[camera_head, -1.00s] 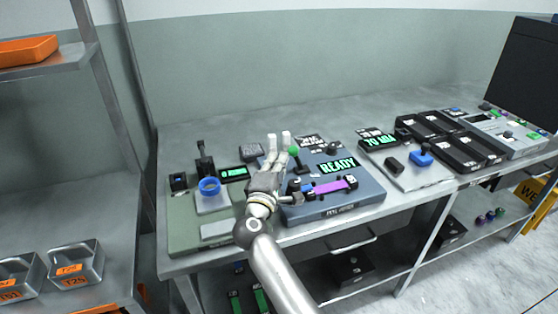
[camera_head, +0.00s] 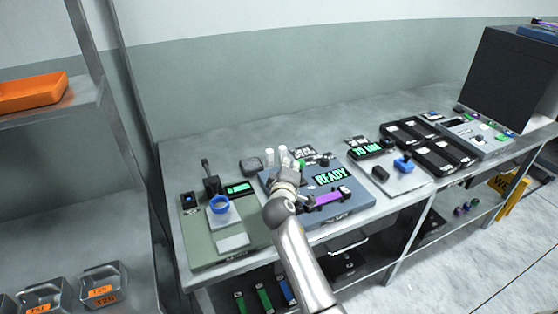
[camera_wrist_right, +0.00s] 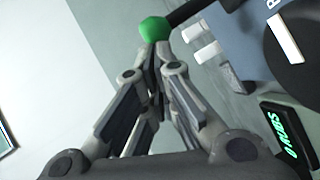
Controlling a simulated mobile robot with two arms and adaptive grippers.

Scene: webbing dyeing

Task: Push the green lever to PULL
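The green lever knob (camera_head: 302,163) stands at the back of the blue-grey device (camera_head: 345,207), left of its READY screen (camera_head: 330,176). My right gripper (camera_head: 291,168) is at the knob's left side in the head view and partly covers the lever. In the wrist view the green knob (camera_wrist_right: 155,29) lies just beyond the fingertips (camera_wrist_right: 153,48), at or very near contact. The fingers converge and look shut, with nothing seen between them. The lever's lower part and a PULL mark cannot be made out. My left gripper is not in view.
Two white pegs (camera_head: 276,154) stand just behind my right gripper.

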